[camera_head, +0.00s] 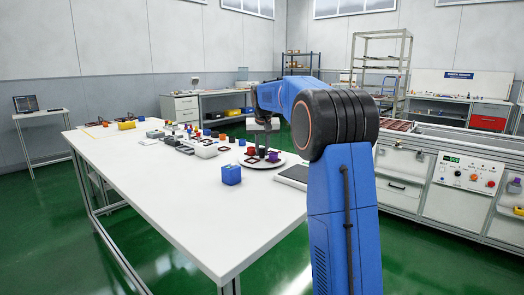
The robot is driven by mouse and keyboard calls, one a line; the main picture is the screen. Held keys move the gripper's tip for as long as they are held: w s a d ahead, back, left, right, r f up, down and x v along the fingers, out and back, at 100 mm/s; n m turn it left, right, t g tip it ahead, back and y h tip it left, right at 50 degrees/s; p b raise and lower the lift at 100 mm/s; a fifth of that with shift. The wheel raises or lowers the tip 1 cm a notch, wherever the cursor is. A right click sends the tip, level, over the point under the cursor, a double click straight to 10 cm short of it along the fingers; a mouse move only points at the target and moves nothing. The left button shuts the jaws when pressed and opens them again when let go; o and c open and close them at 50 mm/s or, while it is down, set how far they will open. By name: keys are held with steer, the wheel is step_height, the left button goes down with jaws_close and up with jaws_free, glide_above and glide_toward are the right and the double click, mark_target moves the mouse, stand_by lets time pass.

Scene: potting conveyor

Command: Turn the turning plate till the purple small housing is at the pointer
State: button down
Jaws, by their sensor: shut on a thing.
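The turning plate (246,163) is a pale round disc on the white table, near its right edge. A small purple housing (273,156) sits on its right part. A dark red piece (251,151) sits on its far left part. My gripper (262,155) points down over the middle of the plate, between these two pieces. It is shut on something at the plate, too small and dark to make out. The pointer cannot be made out.
A blue block (231,174) stands just in front of the plate. A flat grey-white device (293,175) lies to its right. Several coloured parts and grey trays (205,150) crowd the table to the left. The front of the white table (190,215) is clear.

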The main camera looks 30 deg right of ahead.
steer(key=shift+n, duration=0.6)
steer(key=shift+n+t+y, duration=0.3)
steer(key=shift+n+y, duration=0.7)
steer(key=shift+n, duration=1.1)
steer(key=shift+n+y, duration=1)
steer(key=shift+n, duration=1.7)
steer(key=shift+n+g+y, duration=0.5)
steer(key=shift+n+g, duration=0.3)
steer(key=shift+n, duration=1.1)
steer(key=shift+n+g+y, duration=0.3)
steer(key=shift+n+y, duration=0.1)
steer(key=shift+n, duration=0.6)
steer(key=shift+n+g, duration=0.3)
steer(key=shift+n, duration=0.4)
steer(key=c, duration=1.8)
jaws_free()
steer(key=shift+c, duration=0.2)
